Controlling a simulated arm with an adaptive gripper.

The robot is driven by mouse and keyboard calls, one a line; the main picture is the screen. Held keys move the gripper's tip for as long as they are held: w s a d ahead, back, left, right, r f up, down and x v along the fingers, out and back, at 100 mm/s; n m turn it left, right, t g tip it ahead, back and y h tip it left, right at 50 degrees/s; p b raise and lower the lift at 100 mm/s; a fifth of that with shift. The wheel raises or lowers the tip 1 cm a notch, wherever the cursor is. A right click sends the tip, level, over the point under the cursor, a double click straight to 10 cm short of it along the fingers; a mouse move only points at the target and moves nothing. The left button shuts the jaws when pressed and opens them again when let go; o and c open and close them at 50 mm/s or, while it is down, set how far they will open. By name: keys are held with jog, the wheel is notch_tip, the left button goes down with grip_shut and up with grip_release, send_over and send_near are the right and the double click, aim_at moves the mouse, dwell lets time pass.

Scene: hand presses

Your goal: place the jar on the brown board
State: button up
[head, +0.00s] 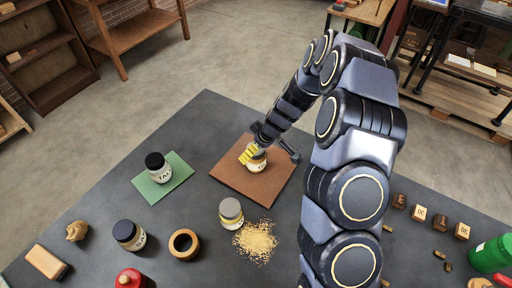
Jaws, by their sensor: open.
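The brown board (229,176) lies on the dark table near its far side. A pale jar (258,165) with a label and a yellowish band stands upright on the board; its lid is mostly hidden by my gripper. My gripper (266,155) is open right at this jar's top, with a yellow-striped finger on the left and a dark one on the right. I cannot tell whether either finger touches the jar. Other jars are a black-lidded one (158,171) on a green board (178,184), a grey-lidded one (231,214) and a dark-lidded one (128,236).
Yellowish crumbs (256,241) lie beside the grey-lidded jar. A wooden ring (184,245), a wooden block (46,263) and a red bottle (132,280) are at the front left. Several lettered blocks (419,213) and a green container (492,254) are on the right. The table's far left is clear.

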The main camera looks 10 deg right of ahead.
jog(key=shift+r, duration=0.1)
jog(key=v, duration=1.2)
jog(key=s+a+r+m+g, duration=0.2)
jog(key=s+a+r, duration=0.4)
jog(key=s, duration=0.5)
jog(key=s+d+r+m+g+h, duration=0.1)
jog(key=s+r+m, duration=0.1)
jog(key=s, duration=0.7)
jog(key=s+d+r+m+g+h, duration=0.1)
jog(key=s+r+m+g, duration=0.1)
jog(key=s, duration=0.8)
jog(key=shift+r+m+g+h, duration=0.3)
jog(key=shift+r+m+h, duration=0.1)
jog(key=shift+r+m, duration=0.3)
